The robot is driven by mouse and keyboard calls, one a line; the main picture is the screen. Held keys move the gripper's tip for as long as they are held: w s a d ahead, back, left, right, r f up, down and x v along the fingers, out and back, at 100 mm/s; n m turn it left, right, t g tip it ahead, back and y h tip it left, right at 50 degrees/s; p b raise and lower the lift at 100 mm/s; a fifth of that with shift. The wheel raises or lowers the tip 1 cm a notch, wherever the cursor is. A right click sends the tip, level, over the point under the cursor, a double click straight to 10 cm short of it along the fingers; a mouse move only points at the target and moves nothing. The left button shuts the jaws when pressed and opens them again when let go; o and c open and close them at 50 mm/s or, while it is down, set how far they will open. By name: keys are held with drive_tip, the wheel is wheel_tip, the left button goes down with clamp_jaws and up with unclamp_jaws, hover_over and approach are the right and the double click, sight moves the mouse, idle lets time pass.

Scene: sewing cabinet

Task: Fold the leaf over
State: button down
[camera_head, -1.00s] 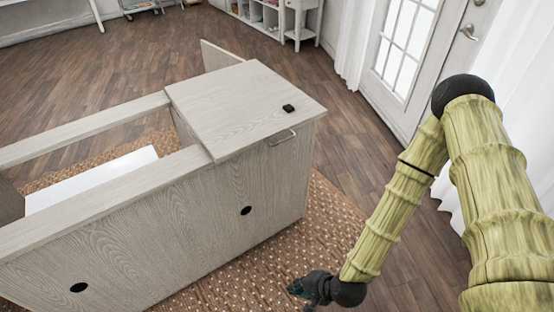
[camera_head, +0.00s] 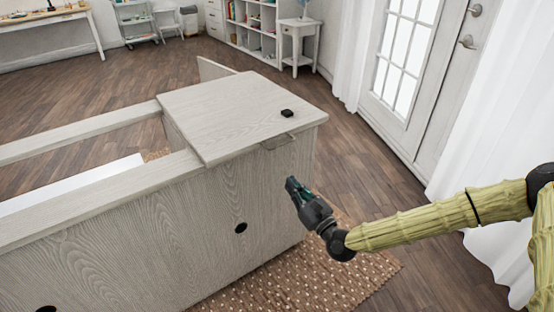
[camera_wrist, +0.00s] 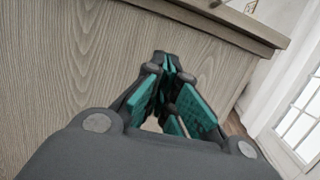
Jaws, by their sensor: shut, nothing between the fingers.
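The leaf (camera_head: 235,108) is a pale wood-grain panel lying flat on the right end of the cabinet (camera_head: 160,230). A small metal handle (camera_head: 278,142) sticks out at its front edge, and a small black block (camera_head: 287,113) sits on its top. My gripper (camera_head: 292,184) is shut and empty, in front of the cabinet's right end, below and slightly right of the handle and apart from it. In the wrist view my gripper (camera_wrist: 168,62) has its fingertips together before the cabinet's front face, with the panel edge (camera_wrist: 215,22) above.
An open frame with a long opening lies left of the leaf, with a white panel (camera_head: 80,183) inside. A patterned rug (camera_head: 285,275) lies under the cabinet. A glazed door (camera_head: 405,70) and white curtains stand at the right. Floor right of the cabinet is clear.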

sight(270, 146)
drive_tip(key=x, duration=0.9)
drive_tip(key=shift+w+d+r, duration=0.15)
drive_tip(key=shift+w+r, duration=0.2)
drive_tip(key=shift+r, duration=0.15)
drive_tip(key=r, duration=0.3)
drive_tip(key=shift+w, duration=0.25)
drive_tip(key=shift+r, duration=0.55)
drive_tip(key=shift+r, duration=0.1)
